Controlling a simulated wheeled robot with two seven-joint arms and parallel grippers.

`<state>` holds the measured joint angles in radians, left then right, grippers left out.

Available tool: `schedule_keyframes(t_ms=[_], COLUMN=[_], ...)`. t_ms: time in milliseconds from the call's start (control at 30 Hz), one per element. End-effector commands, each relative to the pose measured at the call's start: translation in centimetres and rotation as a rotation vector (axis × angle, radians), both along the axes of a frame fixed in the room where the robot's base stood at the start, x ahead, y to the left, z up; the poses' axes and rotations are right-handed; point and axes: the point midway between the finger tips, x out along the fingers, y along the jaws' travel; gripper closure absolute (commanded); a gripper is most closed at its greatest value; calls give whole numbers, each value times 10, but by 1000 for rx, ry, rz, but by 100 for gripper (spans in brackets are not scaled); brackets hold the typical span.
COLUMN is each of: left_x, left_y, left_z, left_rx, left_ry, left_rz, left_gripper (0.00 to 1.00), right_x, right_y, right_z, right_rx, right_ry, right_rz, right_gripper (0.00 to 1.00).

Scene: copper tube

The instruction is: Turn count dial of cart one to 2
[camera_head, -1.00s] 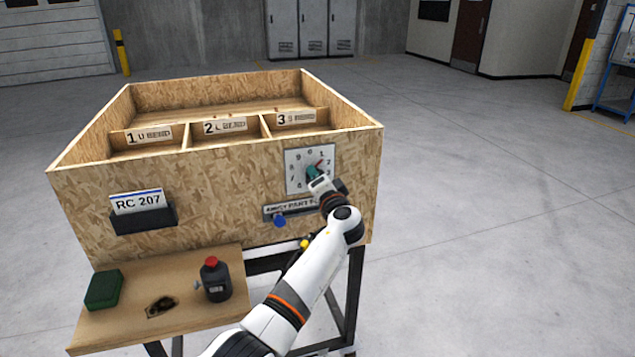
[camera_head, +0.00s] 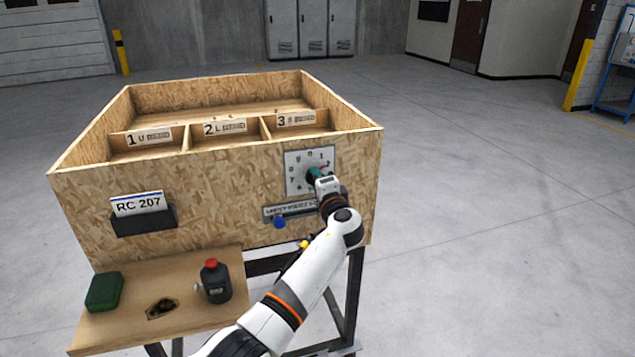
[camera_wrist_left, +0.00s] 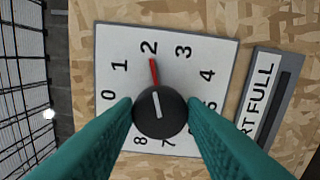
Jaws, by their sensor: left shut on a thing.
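The count dial (camera_head: 298,172) is a white square plate on the front of the plywood cart (camera_head: 220,195). In the left wrist view the dial plate (camera_wrist_left: 215,55) shows its numbers around a round black knob (camera_wrist_left: 160,122). The knob's red pointer (camera_wrist_left: 154,72) points at the 2, or very nearly. My left gripper (camera_head: 314,174) is at the dial. Its two teal fingers are shut on the knob, one on each side. The fingers and arm hide some of the lower numbers. My right gripper is not in view.
Below the dial is a slider plate (camera_head: 275,213) with a blue knob (camera_head: 279,222). A card holder (camera_head: 145,220) marked RC 207 is at left. A wooden shelf (camera_head: 215,312) holds a dark bottle (camera_head: 216,284) and a green block (camera_head: 104,291). Floor at right is clear.

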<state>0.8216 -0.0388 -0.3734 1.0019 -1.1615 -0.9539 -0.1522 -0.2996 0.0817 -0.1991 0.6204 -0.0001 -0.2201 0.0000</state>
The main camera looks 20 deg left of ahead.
Motion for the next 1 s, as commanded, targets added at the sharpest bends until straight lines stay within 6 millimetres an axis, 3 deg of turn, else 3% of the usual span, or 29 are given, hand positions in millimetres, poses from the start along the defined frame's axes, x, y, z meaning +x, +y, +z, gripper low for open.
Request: schedule_keyframes(t_ms=[167, 200, 333, 733, 1000], left_x=[0, 0, 0, -5, -41], left_y=[1, 1, 1, -4, -29], left_z=[3, 3, 2, -1, -3], left_rx=[1, 1, 1, 0, -3], left_ry=[-5, -5, -4, -2, -3], left_rz=[1, 1, 0, -2, -3], left_gripper=[85, 61, 41, 41, 41], right_x=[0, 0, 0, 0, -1], right_y=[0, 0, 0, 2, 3], right_z=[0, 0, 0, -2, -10], right_rx=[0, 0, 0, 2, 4], right_ry=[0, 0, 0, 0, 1], right_rz=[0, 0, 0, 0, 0], right_gripper=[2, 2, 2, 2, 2])
